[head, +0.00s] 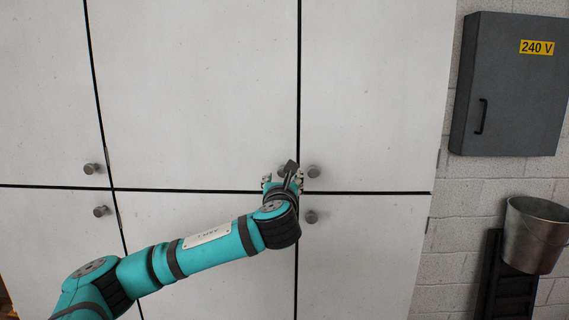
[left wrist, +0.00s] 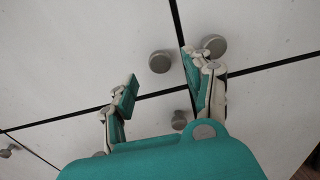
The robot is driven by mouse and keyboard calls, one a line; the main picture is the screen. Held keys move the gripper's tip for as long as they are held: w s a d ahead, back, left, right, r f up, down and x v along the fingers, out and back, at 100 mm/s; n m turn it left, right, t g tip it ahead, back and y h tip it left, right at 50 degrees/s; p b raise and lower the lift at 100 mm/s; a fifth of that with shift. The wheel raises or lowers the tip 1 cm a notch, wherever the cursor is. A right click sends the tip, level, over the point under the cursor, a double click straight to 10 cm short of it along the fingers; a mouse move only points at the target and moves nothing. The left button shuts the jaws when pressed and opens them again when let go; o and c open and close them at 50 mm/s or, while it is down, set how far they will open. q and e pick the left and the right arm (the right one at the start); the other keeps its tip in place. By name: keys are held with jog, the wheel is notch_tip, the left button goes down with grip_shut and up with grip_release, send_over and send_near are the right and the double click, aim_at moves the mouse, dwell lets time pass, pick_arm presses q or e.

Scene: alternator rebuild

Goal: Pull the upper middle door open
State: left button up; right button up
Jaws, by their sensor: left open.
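The upper middle door (head: 200,90) is a flat white panel, shut flush with its neighbours. Its round grey knob (head: 283,170) sits at its lower right corner, partly hidden by my left gripper (head: 284,177). In the left wrist view this knob (left wrist: 160,62) shows in the gap between the two spread fingertips, apart from both. My left gripper is open and empty in front of the door's lower right corner. The right fingertip lies over the dark vertical seam, close to the upper right door's knob (left wrist: 214,45). My right gripper is not in view.
The upper right door's knob (head: 313,171) is just right of the gripper. A lower door's knob (head: 310,216) is below it. The upper left door's knob (head: 90,168) is far left. A grey 240 V box (head: 510,85) and a metal bucket (head: 535,235) are at right.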

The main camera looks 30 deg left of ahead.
pick_arm(q)
jog(key=p+x, duration=0.2)
jog(key=x, duration=0.4)
jog(key=shift+w+a, duration=0.25)
jog(key=shift+a, duration=0.05)
jog(key=c, duration=0.4)
grip_shut()
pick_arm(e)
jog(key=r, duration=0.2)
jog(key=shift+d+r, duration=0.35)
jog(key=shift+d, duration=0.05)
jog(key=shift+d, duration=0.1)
